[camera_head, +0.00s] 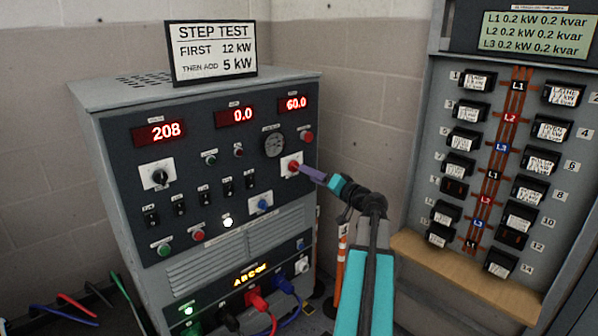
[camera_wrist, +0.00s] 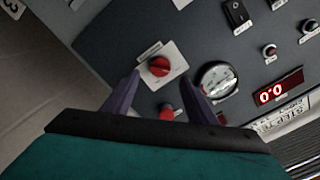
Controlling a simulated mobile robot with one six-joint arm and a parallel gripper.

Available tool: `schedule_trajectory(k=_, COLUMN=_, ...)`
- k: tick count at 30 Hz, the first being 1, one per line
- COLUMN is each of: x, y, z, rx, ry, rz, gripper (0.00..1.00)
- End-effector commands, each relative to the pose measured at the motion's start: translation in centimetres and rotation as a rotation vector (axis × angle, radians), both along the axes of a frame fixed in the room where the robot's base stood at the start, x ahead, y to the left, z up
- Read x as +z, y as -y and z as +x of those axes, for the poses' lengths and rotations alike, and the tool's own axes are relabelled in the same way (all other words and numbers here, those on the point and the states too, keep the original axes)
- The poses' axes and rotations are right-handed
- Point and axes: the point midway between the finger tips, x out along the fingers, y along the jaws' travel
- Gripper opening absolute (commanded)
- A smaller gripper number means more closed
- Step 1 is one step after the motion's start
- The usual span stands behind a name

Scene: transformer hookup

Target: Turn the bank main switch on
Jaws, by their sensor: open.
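A red rotary switch (camera_head: 292,166) on a white square plate sits at the right side of the grey cabinet's front panel. Its label is too small to read, so I cannot confirm that it is the bank main switch. My gripper (camera_head: 308,172) is right in front of it, with purple fingers. In the wrist view the red knob (camera_wrist: 159,66) shows between and just beyond the two fingertips of my gripper (camera_wrist: 161,76). The fingers are apart and hold nothing. I cannot tell whether they touch the knob or plate. The knob's pointer position is unclear.
The cabinet (camera_head: 128,125) shows displays 208, 0.0 and 60.0. A round gauge (camera_head: 273,145) and a red button (camera_head: 306,136) are close to the switch. A blue-knobbed switch (camera_head: 262,204) is below left. A breaker board (camera_head: 488,150) stands at right. Coloured cables (camera_head: 258,300) plug in low down.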

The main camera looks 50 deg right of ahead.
Motion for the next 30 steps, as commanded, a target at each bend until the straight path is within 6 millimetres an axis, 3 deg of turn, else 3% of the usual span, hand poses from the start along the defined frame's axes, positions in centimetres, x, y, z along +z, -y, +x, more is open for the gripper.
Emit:
schedule_trajectory(k=6, x=0.0, y=0.3, z=3.3, rx=0.001, ry=0.000, rz=0.000, gripper=0.52)
schedule_trajectory(k=12, x=0.0, y=0.5, z=5.1, rx=0.000, ry=0.000, rz=0.000, gripper=0.52)
schedule_trajectory(k=25, x=0.0, y=0.4, z=5.8, rx=0.000, ry=0.000, rz=0.000, gripper=0.52)
schedule_trajectory(k=26, x=0.0, y=0.4, z=5.8, rx=0.000, ry=0.000, rz=0.000, gripper=0.50)
schedule_trajectory(k=30, x=0.0, y=0.4, z=5.8, rx=0.000, ry=0.000, rz=0.000, gripper=0.26)
